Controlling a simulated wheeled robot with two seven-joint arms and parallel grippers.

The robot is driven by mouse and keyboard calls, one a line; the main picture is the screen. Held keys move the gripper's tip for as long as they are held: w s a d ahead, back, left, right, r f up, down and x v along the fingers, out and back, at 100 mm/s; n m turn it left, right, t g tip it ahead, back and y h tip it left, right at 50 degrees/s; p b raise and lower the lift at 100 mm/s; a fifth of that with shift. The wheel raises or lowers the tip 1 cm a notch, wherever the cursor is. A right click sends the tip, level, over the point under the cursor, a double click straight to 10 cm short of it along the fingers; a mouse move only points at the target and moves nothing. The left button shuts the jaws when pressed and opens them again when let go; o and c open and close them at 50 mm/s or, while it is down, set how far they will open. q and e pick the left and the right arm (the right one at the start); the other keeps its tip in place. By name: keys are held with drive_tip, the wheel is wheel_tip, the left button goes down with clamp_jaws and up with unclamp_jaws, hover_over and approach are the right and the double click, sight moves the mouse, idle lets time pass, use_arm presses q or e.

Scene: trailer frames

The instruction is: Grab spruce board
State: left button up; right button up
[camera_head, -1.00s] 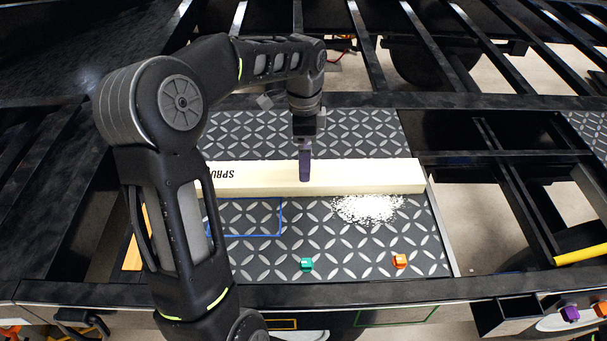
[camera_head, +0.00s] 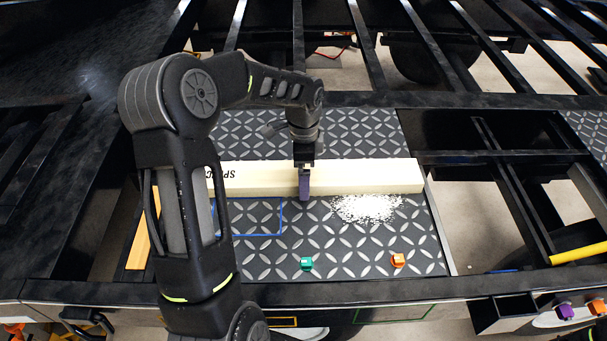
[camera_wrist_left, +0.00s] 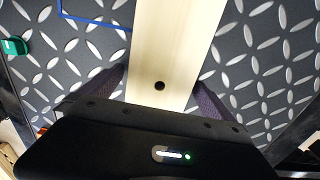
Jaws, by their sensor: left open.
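The spruce board (camera_head: 370,177) is a long pale beam with dark lettering near its left end. It lies across the tread-plate panel in the head view. In the left wrist view the board (camera_wrist_left: 172,45) runs between the two purple fingers of my left gripper (camera_wrist_left: 160,95), with a dark round hole or knot in its face. My left gripper, also in the head view (camera_head: 304,190), points down over the board's middle. Its jaws are open, one finger on each side of the board, with small gaps visible. My left arm hides part of the board's left end. My right gripper is not in view.
White shavings (camera_head: 366,208) lie in front of the board. A green block (camera_head: 306,263) and an orange block (camera_head: 398,260) sit near the front edge. A blue outline (camera_head: 262,234) marks the panel at left. Black frame beams (camera_head: 480,155) and open gaps surround the panel.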

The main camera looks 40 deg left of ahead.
use_arm(q)
drive_tip(key=shift+f, duration=0.3)
idle(0.4)
drive_tip(key=shift+r, duration=0.1)
drive_tip(key=c, duration=2)
